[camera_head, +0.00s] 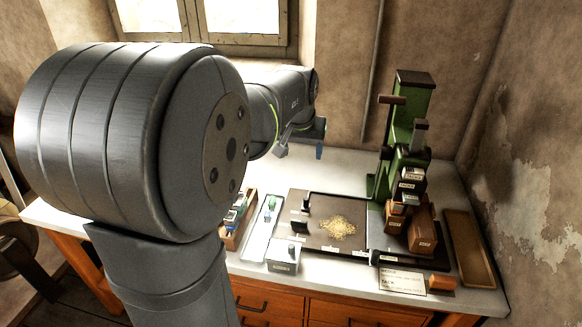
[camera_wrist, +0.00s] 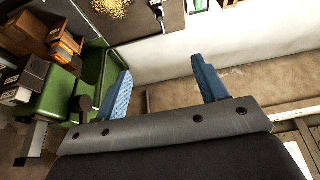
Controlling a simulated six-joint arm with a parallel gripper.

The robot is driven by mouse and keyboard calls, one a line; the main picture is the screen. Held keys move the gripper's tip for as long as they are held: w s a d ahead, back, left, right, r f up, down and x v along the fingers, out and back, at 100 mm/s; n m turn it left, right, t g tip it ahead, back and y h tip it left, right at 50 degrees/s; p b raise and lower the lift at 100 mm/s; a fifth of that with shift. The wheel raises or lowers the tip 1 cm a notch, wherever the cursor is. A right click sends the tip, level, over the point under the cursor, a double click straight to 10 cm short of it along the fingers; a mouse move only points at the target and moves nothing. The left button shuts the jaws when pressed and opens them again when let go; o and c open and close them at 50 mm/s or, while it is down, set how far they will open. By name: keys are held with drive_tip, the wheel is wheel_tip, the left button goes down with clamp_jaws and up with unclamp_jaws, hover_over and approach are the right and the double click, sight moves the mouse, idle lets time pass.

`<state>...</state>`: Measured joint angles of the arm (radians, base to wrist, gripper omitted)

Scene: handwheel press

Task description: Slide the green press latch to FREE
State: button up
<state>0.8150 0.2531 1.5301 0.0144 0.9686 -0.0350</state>
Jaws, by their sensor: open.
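The green press (camera_head: 411,105) stands upright at the back right of the white table, with a brown-topped handle part on its left. In the wrist view its green body (camera_wrist: 62,105) lies at the left, upside down to me. I cannot make out the latch or its FREE mark; it is too small or hidden. My gripper (camera_wrist: 163,82) is open and empty, its two blue fingers wide apart, to the right of the press in the wrist view. In the head view my gripper (camera_head: 319,150) hangs in the air left of the press, apart from it.
A dark board (camera_head: 318,210) with a pile of yellow grains (camera_head: 337,227) lies left of the press. Labelled blocks (camera_head: 408,190) stand before the press. A brown tray (camera_head: 469,247) lies at the right by the wall. A white tray (camera_head: 261,228) and a small box stand at the left.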

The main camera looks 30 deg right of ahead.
hover_over(306, 199)
wheel_tip(306, 199, down, 17)
drive_tip(key=shift+g+y, duration=0.4)
wheel_tip(306, 199, down, 10)
drive_tip(key=shift+f, duration=0.2)
drive_tip(key=c, duration=1.2)
